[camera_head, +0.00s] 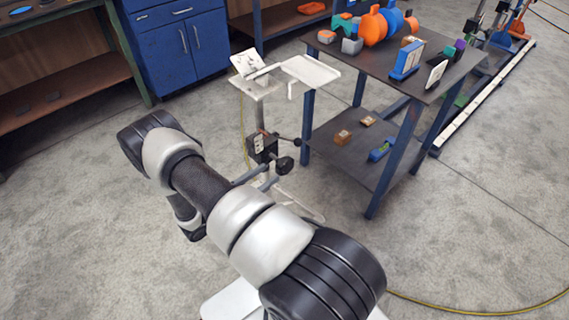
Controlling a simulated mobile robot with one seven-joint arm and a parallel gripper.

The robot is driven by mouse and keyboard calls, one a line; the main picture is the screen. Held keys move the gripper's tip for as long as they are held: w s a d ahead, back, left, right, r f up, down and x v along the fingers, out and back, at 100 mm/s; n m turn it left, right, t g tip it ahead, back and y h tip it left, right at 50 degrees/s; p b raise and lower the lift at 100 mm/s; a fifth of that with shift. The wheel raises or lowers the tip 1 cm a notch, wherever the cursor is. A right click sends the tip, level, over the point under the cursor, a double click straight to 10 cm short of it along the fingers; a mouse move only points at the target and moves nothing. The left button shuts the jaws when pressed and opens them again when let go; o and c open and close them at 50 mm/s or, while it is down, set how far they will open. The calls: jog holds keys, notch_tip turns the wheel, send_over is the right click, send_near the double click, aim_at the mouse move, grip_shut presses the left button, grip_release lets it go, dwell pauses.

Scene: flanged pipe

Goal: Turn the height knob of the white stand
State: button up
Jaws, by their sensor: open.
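The white stand (258,88) stands left of the blue work table, with a tilted plate and a flat tray on top. A dark clamp block (262,148) sits on its post. A round black knob (285,165) sticks out at the lower right of the block, and a smaller dark handle (288,141) points right above it. My gripper (272,174) shows as two grey-blue fingers, apart and empty, just left of and below the round knob. I cannot tell whether they touch it. My arm hides the gripper's body and part of the stand's base.
The blue work table (345,80) to the right holds orange and blue parts on top and small blocks on its lower shelf. A blue cabinet (175,45) and workbench stand behind. A yellow cable (480,312) lies on the floor. The right foreground floor is mostly clear.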

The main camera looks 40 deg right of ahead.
aim_at(280, 163)
jog(key=d, duration=0.8)
jog(key=shift+w+d+b, duration=0.35)
jog(key=shift+w+b, duration=0.05)
grip_shut()
jog(key=shift+r+y+p, duration=0.35)
jog(key=shift+y+p, duration=0.05)
jog(key=shift+p, duration=0.4)
jog(key=shift+d+r+y+p, duration=0.1)
jog(key=shift+d+y+p, duration=0.15)
jog(key=shift+y+p, duration=0.9)
jog(key=shift+d+f+y+p, duration=0.15)
jog(key=shift+f+y+p, duration=0.1)
jog(key=shift+y+p, duration=0.5)
jog(key=shift+f+g+y, duration=0.3)
jog(key=shift+y, duration=0.1)
